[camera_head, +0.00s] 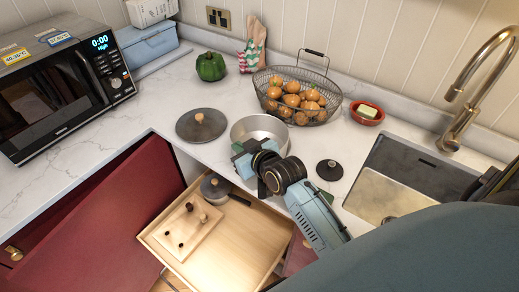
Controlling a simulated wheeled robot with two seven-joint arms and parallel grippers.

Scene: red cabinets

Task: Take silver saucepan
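A silver saucepan (262,124) without a lid stands on the white counter, in front of the wire basket. My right gripper (241,158) reaches in from the lower right and is at the pan's near side, covering part of it. Its fingertips point left; whether they touch the pan or hold anything is unclear. A smaller grey lidded pan (215,186) with a dark handle sits in the open wooden drawer (212,257) below the gripper. My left gripper is not in view.
A dark lid (201,125) lies left of the saucepan and a small black lid (329,169) right of it. A wire basket of onions (297,98) stands behind. The sink (425,170) is right, the microwave (68,85) left. A red cabinet door (110,225) stands open.

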